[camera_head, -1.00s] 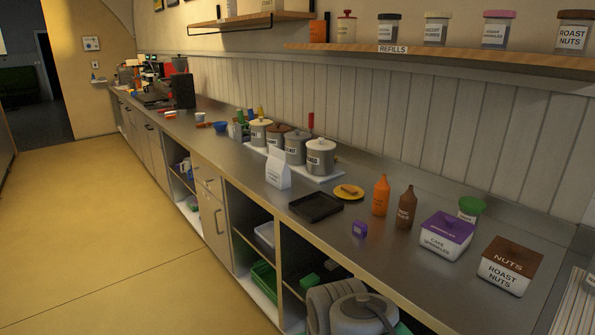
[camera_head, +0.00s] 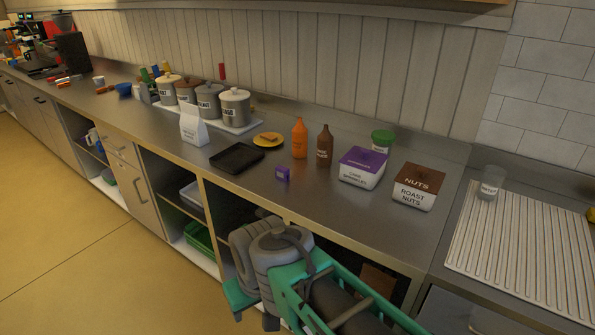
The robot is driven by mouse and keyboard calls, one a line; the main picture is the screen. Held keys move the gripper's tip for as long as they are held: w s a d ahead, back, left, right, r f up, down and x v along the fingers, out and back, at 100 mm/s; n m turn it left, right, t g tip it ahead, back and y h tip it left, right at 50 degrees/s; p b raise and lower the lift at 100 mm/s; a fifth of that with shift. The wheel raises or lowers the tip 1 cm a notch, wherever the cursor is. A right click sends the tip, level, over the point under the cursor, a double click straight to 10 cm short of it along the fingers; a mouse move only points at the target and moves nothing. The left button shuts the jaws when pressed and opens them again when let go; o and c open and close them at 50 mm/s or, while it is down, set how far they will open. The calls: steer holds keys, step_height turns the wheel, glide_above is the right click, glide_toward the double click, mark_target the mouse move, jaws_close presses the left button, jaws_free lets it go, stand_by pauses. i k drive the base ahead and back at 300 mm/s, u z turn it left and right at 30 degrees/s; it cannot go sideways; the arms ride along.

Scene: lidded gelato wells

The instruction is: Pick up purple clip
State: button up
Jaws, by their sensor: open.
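The purple clip (camera_head: 282,173) is a small purple block-like piece on the steel counter (camera_head: 235,190). It lies near the counter's front edge, right of the black tray and in front of the orange and brown bottles. Its fine shape is too small to tell. Parts of my own arm, grey and teal, show at the bottom middle, in front of the counter and below the clip. I cannot make out the fingers of my gripper, and nothing of mine touches the clip.
Around the clip stand a black tray (camera_head: 237,158), an orange bottle (camera_head: 299,139), a brown bottle (camera_head: 324,147), a purple-lidded sprinkles box (camera_head: 362,168) and a brown-lidded nuts box (camera_head: 417,188). A yellow plate (camera_head: 268,140) lies behind. A ribbed drainboard (camera_head: 520,240) is at right. Bare counter surrounds the clip.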

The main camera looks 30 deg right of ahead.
mark_target(281, 173)
steer(key=u, duration=0.2)
steer(key=i, duration=0.7)
steer(key=u, duration=0.35)
steer(key=i, duration=1.35)
steer(key=z, duration=0.2)
